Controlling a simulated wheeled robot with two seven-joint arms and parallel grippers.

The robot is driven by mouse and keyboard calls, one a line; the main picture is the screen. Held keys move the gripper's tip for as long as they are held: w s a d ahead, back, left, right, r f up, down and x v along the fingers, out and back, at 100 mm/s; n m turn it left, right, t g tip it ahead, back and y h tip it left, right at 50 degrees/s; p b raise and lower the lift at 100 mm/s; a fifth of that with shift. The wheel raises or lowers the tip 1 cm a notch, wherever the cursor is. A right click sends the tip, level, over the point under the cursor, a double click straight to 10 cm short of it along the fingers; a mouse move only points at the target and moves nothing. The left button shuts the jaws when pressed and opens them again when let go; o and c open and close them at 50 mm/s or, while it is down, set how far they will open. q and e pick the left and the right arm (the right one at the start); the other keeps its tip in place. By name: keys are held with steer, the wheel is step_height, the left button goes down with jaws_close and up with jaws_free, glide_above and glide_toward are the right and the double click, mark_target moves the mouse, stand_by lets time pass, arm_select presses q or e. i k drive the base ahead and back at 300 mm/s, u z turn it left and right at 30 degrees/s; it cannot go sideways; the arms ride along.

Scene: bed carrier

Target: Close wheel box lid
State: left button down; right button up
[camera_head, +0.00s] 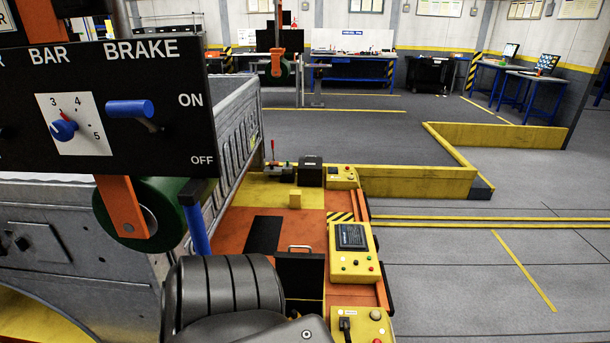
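A black panel with a silver handle on its top edge, which looks like the wheel box lid (300,272), stands at the lower middle on the orange and yellow carrier deck. It appears raised, though its exact angle is hard to tell. Just below it a dark opening with a yellow edge shows, perhaps the wheel box; its inside is mostly hidden. A dark grey ribbed arm link, likely mine, covers the area left of the lid. Neither of my grippers can be made out in the view.
A black BRAKE panel (150,75) with a blue lever hangs close at upper left. A yellow control box (352,262) stands right of the lid. A flat black rectangle (263,235) lies on the deck. A grey metal side wall (232,135) borders the left. Open floor (450,280) lies right.

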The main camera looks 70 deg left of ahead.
mark_target(301, 274)
steer(key=u, duration=0.7)
steer(key=i, duration=1.15)
steer(key=u, duration=0.8)
